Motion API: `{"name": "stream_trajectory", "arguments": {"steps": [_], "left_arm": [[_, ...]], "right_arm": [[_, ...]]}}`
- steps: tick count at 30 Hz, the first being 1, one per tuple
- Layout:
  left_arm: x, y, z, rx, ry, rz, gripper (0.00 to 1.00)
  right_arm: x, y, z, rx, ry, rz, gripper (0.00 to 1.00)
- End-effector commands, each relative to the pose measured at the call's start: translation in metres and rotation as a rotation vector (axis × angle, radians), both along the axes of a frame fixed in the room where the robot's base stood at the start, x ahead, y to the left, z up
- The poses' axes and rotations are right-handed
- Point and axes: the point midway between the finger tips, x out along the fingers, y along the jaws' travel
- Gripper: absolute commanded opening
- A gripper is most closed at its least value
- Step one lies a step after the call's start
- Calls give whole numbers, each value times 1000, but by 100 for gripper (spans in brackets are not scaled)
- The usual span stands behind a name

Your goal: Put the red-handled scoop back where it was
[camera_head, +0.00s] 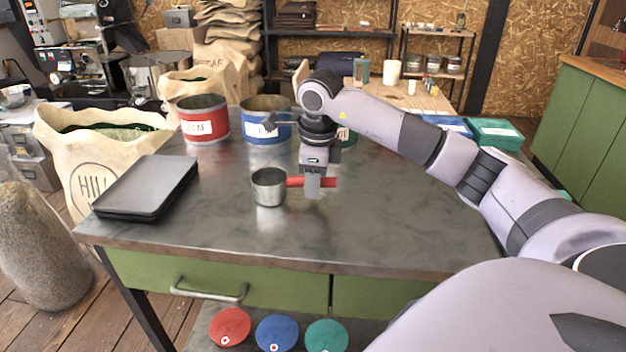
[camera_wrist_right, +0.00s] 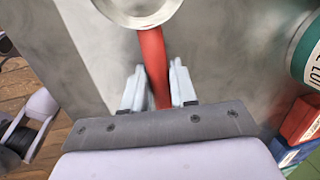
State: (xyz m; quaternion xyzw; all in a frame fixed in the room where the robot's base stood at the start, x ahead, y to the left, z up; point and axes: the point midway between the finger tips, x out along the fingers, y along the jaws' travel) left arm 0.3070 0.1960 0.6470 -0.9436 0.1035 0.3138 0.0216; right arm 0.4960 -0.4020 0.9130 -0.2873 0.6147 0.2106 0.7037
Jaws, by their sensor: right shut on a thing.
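The red-handled scoop (camera_head: 268,187) has a round steel cup and a straight red handle. My right gripper (camera_head: 312,184) is shut on the red handle, with the cup to the left of it. In the right wrist view, the handle (camera_wrist_right: 152,62) runs between the two fingers (camera_wrist_right: 157,85) and the cup is cut off at the top. The scoop is over the front middle of the metal table (camera_head: 390,215); I cannot tell whether it touches the top. My left gripper is not in view.
A red tin (camera_head: 203,119) and a blue tin (camera_head: 266,119) stand at the back; a green tin (camera_head: 348,138) is mostly hidden behind my right arm. Black trays (camera_head: 150,185) lie at the left. Boxes (camera_head: 495,133) stand at the right back. The table's front right is clear.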

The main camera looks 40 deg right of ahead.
Motion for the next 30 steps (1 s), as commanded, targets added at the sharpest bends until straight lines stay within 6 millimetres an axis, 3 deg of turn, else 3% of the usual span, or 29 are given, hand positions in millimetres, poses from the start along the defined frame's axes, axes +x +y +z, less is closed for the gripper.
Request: {"name": "stream_trajectory", "arguments": {"steps": [2, 3, 5, 6, 17, 20, 30], "left_arm": [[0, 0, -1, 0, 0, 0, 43], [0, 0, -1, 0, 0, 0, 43], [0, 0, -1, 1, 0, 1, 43], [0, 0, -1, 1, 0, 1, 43], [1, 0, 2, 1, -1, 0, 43], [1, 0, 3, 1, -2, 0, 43], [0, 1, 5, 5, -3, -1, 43]], "right_arm": [[0, 0, -2, 0, 0, 0, 0], [0, 0, -3, -1, 1, 0, 30], [0, 0, -3, -1, 1, 0, 50], [0, 0, -3, -1, 1, 0, 52], [0, 0, 4, 1, -2, 0, 52], [-2, 1, 18, 0, -4, -1, 52], [-13, 5, 91, 0, -4, -1, 52]]}}
